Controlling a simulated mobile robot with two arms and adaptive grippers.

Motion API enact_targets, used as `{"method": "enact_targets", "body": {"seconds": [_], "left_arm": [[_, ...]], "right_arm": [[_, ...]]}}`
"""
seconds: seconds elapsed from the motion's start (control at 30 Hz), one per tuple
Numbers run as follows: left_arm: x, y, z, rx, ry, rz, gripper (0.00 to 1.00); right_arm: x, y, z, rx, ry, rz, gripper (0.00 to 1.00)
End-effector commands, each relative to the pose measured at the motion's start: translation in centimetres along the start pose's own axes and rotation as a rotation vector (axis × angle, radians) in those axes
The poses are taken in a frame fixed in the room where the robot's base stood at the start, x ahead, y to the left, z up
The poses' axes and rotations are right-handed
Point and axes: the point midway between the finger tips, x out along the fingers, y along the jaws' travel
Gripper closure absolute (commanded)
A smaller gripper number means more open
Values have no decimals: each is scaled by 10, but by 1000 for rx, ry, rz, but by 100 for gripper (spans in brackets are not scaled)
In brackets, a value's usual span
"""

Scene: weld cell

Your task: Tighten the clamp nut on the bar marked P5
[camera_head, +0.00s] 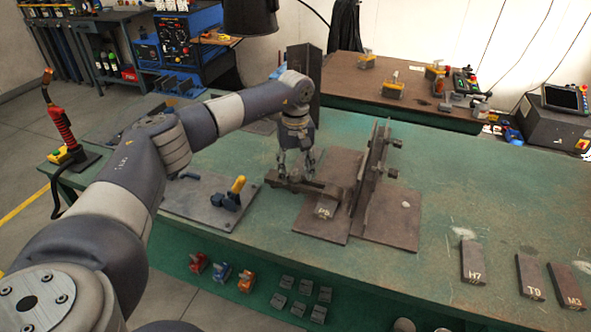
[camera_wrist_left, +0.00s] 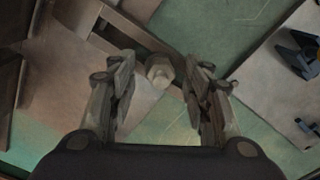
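The bar marked P5 (camera_head: 325,208) lies on a brown steel plate near the middle of the green table, its label facing the front. A dark slotted clamp strap (camera_head: 305,185) reaches left from it. In the left wrist view the hex clamp nut (camera_wrist_left: 160,71) sits on the strap (camera_wrist_left: 135,38). My left gripper (camera_head: 296,172) points down over the strap's left part. In the wrist view its fingers (camera_wrist_left: 158,85) are apart, one on each side of the nut, with gaps visible. The nut is hidden in the head view. My right gripper is not in view.
Upright plates with bolts (camera_head: 372,165) stand just right of P5. A grey board (camera_head: 190,200) with a yellow-handled toggle clamp (camera_head: 237,186) lies to the left. Bars H7 (camera_head: 473,262), T9 (camera_head: 530,278) and M3 (camera_head: 567,287) lie at the right. The table's right middle is clear.

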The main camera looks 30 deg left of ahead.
Motion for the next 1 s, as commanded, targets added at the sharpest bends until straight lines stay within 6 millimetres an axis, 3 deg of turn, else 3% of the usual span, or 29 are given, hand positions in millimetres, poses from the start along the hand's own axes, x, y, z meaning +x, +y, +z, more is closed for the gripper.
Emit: {"method": "enact_targets", "body": {"seconds": [0.33, 0.8, 1.0], "left_arm": [[-8, 0, 0, 1, -1, -1, 54], [-99, 0, 0, 0, 0, 1, 54], [-117, 0, 0, 0, -1, 0, 54]], "right_arm": [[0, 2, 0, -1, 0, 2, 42], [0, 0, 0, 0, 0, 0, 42], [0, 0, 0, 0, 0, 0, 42]]}}
